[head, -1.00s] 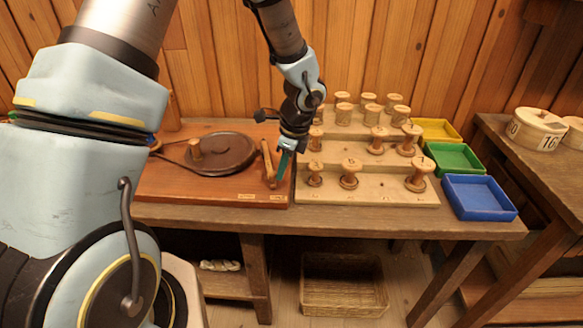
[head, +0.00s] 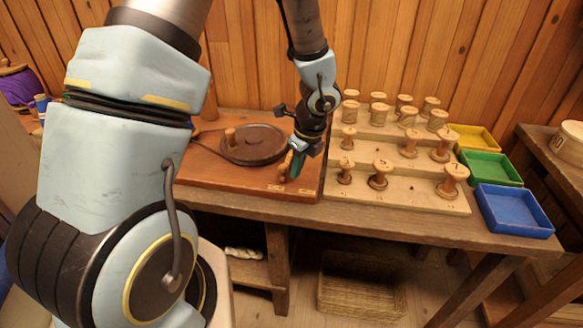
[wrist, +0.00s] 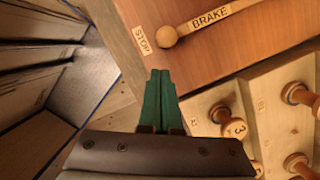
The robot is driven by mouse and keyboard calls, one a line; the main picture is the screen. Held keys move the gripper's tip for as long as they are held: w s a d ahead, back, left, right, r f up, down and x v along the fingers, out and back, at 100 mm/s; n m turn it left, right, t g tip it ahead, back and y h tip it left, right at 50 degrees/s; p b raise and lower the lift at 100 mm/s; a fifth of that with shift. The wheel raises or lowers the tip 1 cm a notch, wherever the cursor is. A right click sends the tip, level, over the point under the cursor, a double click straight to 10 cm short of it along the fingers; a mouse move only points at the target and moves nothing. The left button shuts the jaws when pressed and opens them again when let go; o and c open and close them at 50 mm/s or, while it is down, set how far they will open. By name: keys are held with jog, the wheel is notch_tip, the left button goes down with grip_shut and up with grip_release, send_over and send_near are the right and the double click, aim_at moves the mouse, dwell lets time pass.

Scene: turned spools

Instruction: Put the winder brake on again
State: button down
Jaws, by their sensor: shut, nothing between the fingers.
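The winder is a reddish wooden board (head: 240,176) with a dark round wheel (head: 253,143) and a small wooden handle. Its wooden brake lever (head: 284,166), partly hidden by my gripper in the head view, is at the board's right side. In the wrist view the lever (wrist: 214,17) reads BRAKE, and its round knob (wrist: 167,37) lies right beside the STOP label (wrist: 143,40). My gripper (head: 297,170) is shut and empty, just right of the lever. Its green fingertips (wrist: 158,73) show just short of the knob, with a small gap in the picture.
A pale stepped rack (head: 400,195) with several wooden spools stands right of the winder. Yellow (head: 474,138), green (head: 490,168) and blue (head: 514,210) trays lie beyond it. A basket (head: 360,288) is under the bench (head: 420,224). The bench's front edge runs close to the lever.

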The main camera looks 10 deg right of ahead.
jog(key=s+d+v, duration=0.1)
jog(key=v, duration=0.9)
jog(key=s+a+r+n+h, duration=0.1)
jog(key=a+n, duration=1.1)
jog(key=n, duration=0.1)
jog(key=s+a+r+n, duration=0.1)
jog(key=a+r+n, duration=0.1)
jog(key=a+n, duration=1)
jog(key=n, duration=0.2)
jog(key=shift+a+r+n+g+h, duration=0.25)
jog(key=shift+a+n+g+h, duration=0.05)
jog(key=shift+h, duration=0.1)
